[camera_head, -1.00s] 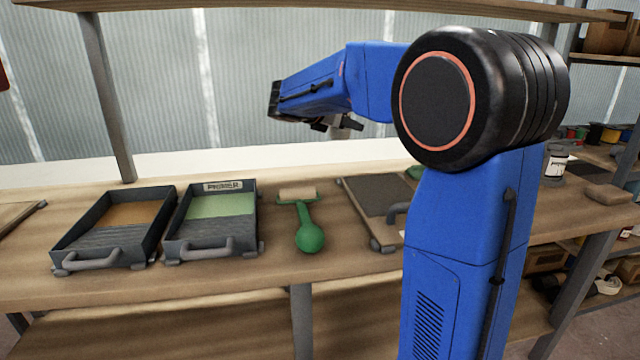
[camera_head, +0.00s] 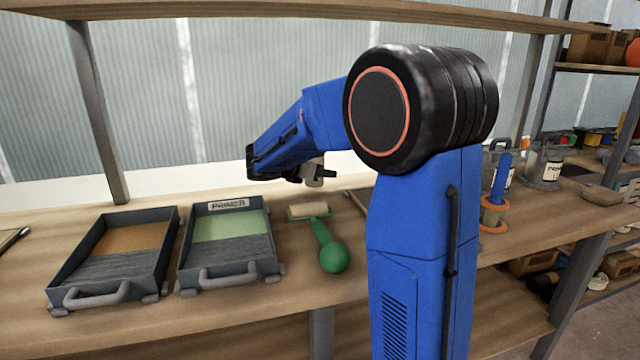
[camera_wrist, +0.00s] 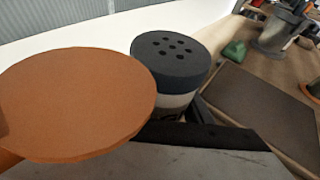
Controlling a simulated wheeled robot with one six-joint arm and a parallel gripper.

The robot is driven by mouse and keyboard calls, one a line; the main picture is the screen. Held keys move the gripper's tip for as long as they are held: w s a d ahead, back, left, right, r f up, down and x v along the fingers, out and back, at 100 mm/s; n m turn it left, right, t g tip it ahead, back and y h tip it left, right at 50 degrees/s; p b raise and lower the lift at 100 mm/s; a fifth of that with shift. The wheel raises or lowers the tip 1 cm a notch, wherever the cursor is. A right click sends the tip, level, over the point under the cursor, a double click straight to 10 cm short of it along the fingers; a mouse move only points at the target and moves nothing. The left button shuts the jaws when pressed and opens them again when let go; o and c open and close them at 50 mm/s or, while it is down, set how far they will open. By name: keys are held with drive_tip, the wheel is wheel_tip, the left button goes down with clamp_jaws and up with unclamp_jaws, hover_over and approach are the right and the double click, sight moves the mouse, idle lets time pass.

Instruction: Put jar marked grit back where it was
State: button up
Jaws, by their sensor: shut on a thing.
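A jar (camera_wrist: 170,70) with a dark lid pierced by several holes and a pale body fills the middle of the wrist view. Only a sliver of dark lettering shows low on its side, and I cannot read it. My gripper (camera_head: 318,175) is shut on this jar, which shows in the head view as a small pale shape at the end of the arm. It hangs above the back part of the bench, behind the green-handled roller (camera_head: 327,245). The jar's lower part is hidden by the gripper in the wrist view.
A tray with an orange-brown pad (camera_head: 78,282) and a tray labelled PRIMER (camera_head: 228,266) stand at left on the bench (camera_head: 270,320). A blue-handled tool (camera_head: 500,180) and a labelled clear container (camera_head: 545,165) stand at right. An upper shelf (camera_head: 300,12) runs overhead.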

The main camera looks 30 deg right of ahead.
sight(321, 192)
drive_tip(key=shift+f, duration=1.8)
drive_tip(key=o, duration=1)
drive_tip(key=shift+f, duration=0.15)
drive_tip(key=shift+o, duration=0.2)
drive_tip(key=shift+s+a+r, duration=0.1)
drive_tip(key=shift+a+r, duration=0.1)
drive_tip(key=v, duration=1.1)
drive_tip(key=shift+s+a+r, duration=0.1)
drive_tip(key=shift+a, duration=0.15)
